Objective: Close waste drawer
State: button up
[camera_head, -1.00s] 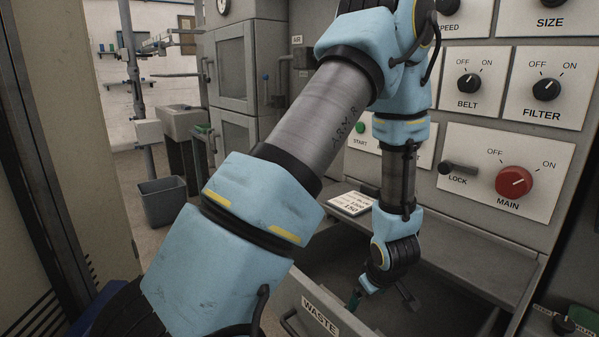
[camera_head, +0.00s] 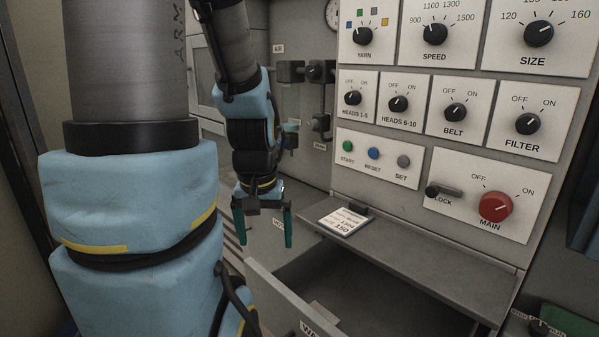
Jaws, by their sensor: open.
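The grey waste drawer (camera_head: 275,295) is pulled out below the control panel, low in the middle of the view. Its open inside shows, and part of its front label (camera_head: 312,330) is cut off by the bottom edge. My gripper (camera_head: 263,228) hangs down to the left of the drawer and above its front wall level in the picture. Its two teal-tipped fingers are spread with nothing between them. It looks apart from the drawer, though the depth between them is hard to judge. The drawer's handle is not in view.
A grey ledge (camera_head: 425,270) with a printed card (camera_head: 342,221) on it juts out above the drawer. The panel above carries knobs, buttons, a lock lever (camera_head: 445,191) and a red main switch (camera_head: 495,207). My arm fills the left side.

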aim_at(369, 301)
jog(key=j+u, duration=0.1)
jog(key=j, duration=0.75)
jog(key=i+j+u, duration=0.15)
jog(key=j, duration=0.7)
jog(key=k, duration=0.05)
